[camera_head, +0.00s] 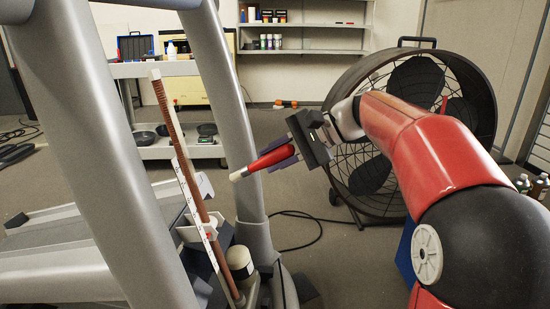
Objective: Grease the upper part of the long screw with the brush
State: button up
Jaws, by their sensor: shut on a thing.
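The long screw (178,143) is a reddish-brown threaded rod. It stands tilted between the grey frame posts, with its top leaning left and a white marked strip along its lower part. My gripper (284,155) comes in from the right and is shut on the brush (268,160), which has a red handle. The pale tip of the brush points left and slightly down. In this view the tip is to the right of the screw's middle, with a visible gap. The depth between tip and screw is hard to tell.
Thick grey frame posts (228,110) stand on both sides of the screw. A large black drum fan (338,190) stands behind my arm. A white cart (160,69) with bowls is at the back left. A white jar (239,262) sits low beside the screw's base.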

jog(key=shift+w+a+f, duration=0.2)
jog(key=shift+a, duration=0.8)
jog(key=shift+w+a+f, duration=0.2)
jog(key=shift+a, duration=0.85)
jog(key=shift+w+a+f, duration=0.2)
jog(key=shift+a, duration=0.8)
jog(key=shift+w+a+f+p, duration=0.1)
jog(key=shift+a+p, duration=0.05)
jog(key=shift+a, duration=0.3)
jog(key=shift+w+a+f+p, duration=0.1)
jog(key=shift+a+p, duration=0.05)
jog(key=shift+a, duration=0.25)
jog(key=shift+r, duration=0.1)
jog(key=r+p, duration=0.3)
jog(key=shift+a+r+p, duration=0.25)
jog(key=shift+p, duration=0.05)
jog(key=shift+a+r+p, duration=1.8)
jog(key=shift+r+p, duration=2.1)
jog(key=shift+r, duration=4.85)
notch_tip(320, 180, down, 11)
jog(key=d+b, duration=0.2)
jog(key=b, duration=0.5)
jog(key=shift+w, duration=0.2)
